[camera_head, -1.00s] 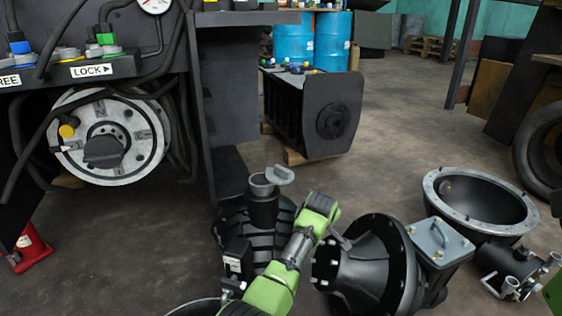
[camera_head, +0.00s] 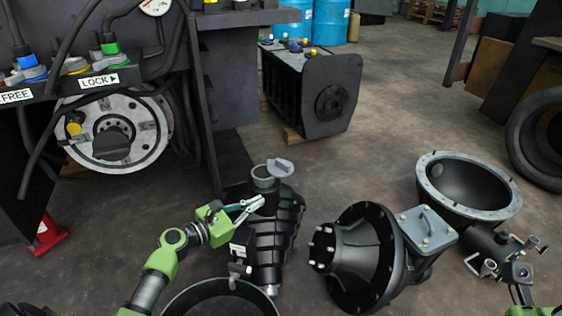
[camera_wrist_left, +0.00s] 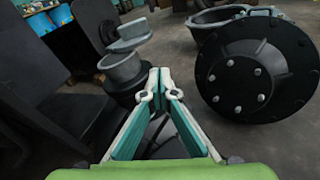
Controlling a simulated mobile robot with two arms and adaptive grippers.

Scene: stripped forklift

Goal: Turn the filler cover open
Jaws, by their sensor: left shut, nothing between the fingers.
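The grey filler cover (camera_head: 281,166) sits at the top of a dark filler neck (camera_head: 264,188), offset to the right over its grey rim; part of the mouth shows beside it. In the left wrist view the cover (camera_wrist_left: 132,36) stands above the rim, up and left of the fingertips. My left gripper (camera_head: 259,202) is shut and empty, its tips close to the neck, below the rim; whether they touch it I cannot tell. It also shows in the left wrist view (camera_wrist_left: 155,90). Part of my right arm shows at the lower right; its jaw state is unclear.
A black flanged housing (camera_head: 352,258) lies right of the neck, with an open bell-shaped casing (camera_head: 470,188) beyond. A black round pan (camera_head: 222,302) is below my left gripper. The forklift frame (camera_head: 219,105) rises behind. Open floor lies between frame and casing.

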